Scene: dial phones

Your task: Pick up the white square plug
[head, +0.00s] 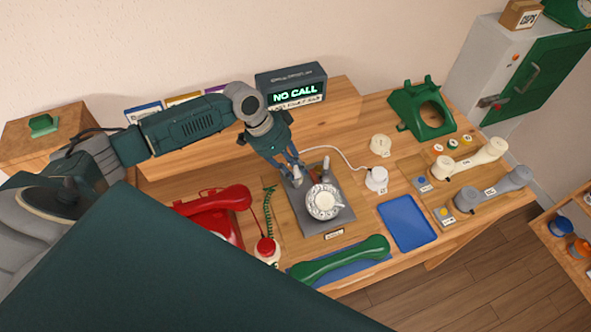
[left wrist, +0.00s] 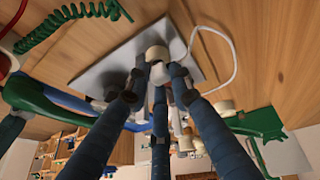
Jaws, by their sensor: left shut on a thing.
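My left gripper (head: 295,174) reaches down over the back left of a grey plate (head: 309,222) with a white rotary dial (head: 323,201). Its fingers are shut on a small whitish piece. In the left wrist view, the fingertips (left wrist: 152,82) close around this white plug (left wrist: 157,54), in front of the grey plate. The fingers hide much of it, so its square shape is hard to tell. A white cord (head: 343,153) runs from near the gripper to a round white piece (head: 376,179) on the table. My right gripper is not in view.
A red phone (head: 222,208) stands left of the plate and a green handset (head: 340,258) lies in front. A blue mat (head: 407,223) lies empty to the right. A "NO CALL" display (head: 291,88) stands behind. White and grey handsets (head: 493,190) lie at the right.

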